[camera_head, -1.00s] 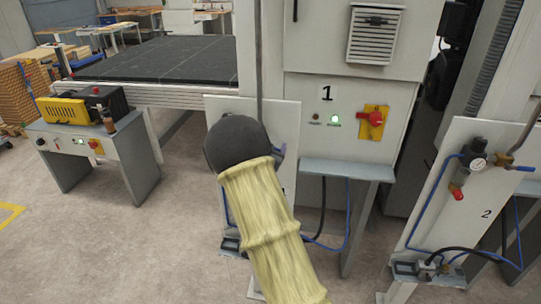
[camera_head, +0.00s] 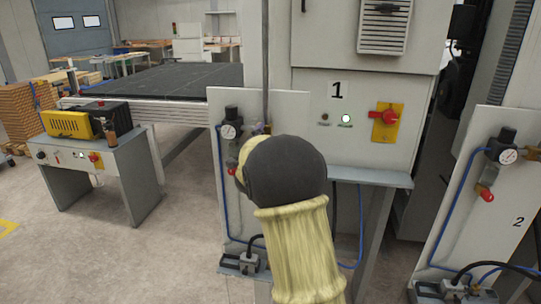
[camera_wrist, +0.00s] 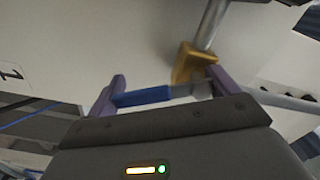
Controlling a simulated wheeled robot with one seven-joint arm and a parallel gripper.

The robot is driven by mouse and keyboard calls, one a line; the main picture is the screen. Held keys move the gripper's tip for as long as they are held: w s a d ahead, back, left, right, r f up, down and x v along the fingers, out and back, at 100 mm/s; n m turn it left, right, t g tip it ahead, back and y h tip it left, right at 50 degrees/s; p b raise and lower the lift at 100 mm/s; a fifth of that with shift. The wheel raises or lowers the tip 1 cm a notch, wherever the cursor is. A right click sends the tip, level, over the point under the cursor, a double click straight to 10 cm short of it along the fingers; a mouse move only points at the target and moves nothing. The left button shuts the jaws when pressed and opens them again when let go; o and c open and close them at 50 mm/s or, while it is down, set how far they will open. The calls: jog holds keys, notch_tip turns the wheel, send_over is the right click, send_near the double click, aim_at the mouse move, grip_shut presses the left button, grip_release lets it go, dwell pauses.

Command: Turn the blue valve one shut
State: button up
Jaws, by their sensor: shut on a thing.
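In the wrist view, the blue valve handle (camera_wrist: 145,96) lies between the two purple fingers of my gripper (camera_wrist: 166,88). The gripper is shut on this handle. The handle joins a brass valve body (camera_wrist: 190,64) on a grey metal pipe (camera_wrist: 211,22). In the head view, my arm's dark rounded end and yellowish sleeve stand in front of the panel and hide the handle and most of the gripper. A light panel (camera_head: 291,103) with a pressure gauge (camera_head: 229,131) is behind my arm.
A cabinet (camera_head: 300,82) marked 1, with a red rotary switch (camera_head: 388,117), is just right of the panel. A second panel (camera_head: 480,222) marked 2, with its own gauge (camera_head: 507,157), stands further right. A control stand (camera_head: 75,168) is at left. The floor between is clear.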

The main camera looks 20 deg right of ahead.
jog(key=shift+w+a+f+m+b, duration=0.15)
jog(key=shift+a+m+b, duration=0.1)
jog(key=shift+m+b, duration=0.75)
jog(key=shift+w+a+f+m+b, duration=0.1)
jog(key=shift+w+a+m+b, duration=0.1)
jog(key=shift+m+b, duration=0.75)
jog(key=shift+w+a+f+m+b, duration=0.1)
jog(key=shift+a+m+b, duration=0.15)
jog(key=shift+m+b, duration=0.7)
jog(key=o, duration=1.2)
jog(key=shift+r, duration=0.1)
jog(key=b+v, duration=0.1)
jog(key=v, duration=1.6)
